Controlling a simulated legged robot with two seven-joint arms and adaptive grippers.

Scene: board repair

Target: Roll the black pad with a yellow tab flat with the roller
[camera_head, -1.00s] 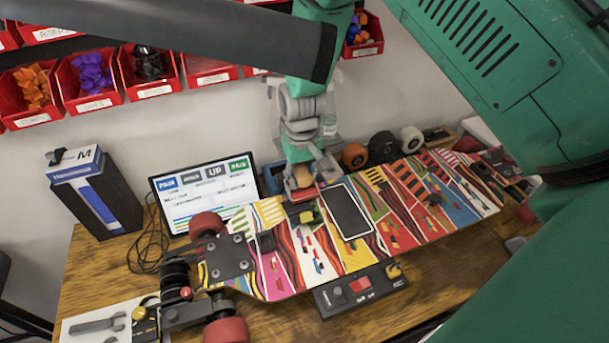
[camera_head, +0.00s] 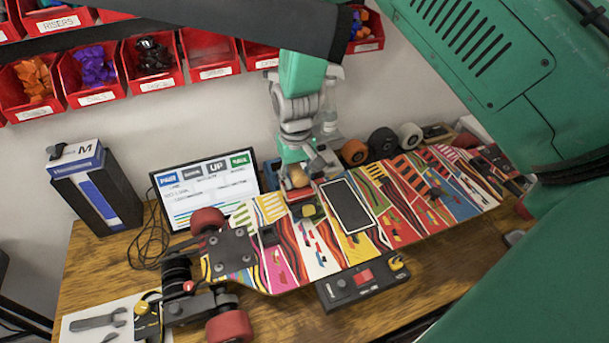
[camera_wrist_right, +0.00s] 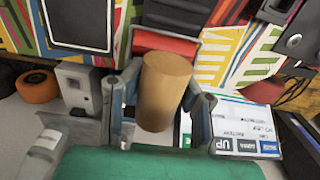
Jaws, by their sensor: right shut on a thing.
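The black pad with a yellow tab (camera_head: 309,211) lies on the colourful skateboard deck (camera_head: 405,218), beside the black rectangular panel (camera_head: 348,207). Its dark surface also shows at the top of the right wrist view (camera_wrist_right: 180,12). My right gripper (camera_head: 297,176) is shut on the wooden handle of the roller (camera_wrist_right: 166,92). The roller's red cylinder (camera_wrist_right: 165,44) is at the deck's far edge, next to the pad. I cannot tell whether it touches the deck or pad. My left gripper is not in view.
A screen (camera_head: 205,188) stands behind the deck. Orange, black and white wheels (camera_head: 382,142) stand along the back. A black box with a red button (camera_head: 362,283) lies in front. A wrench on a white sheet (camera_head: 100,320) is front left. Red bins (camera_head: 95,75) hang on the wall.

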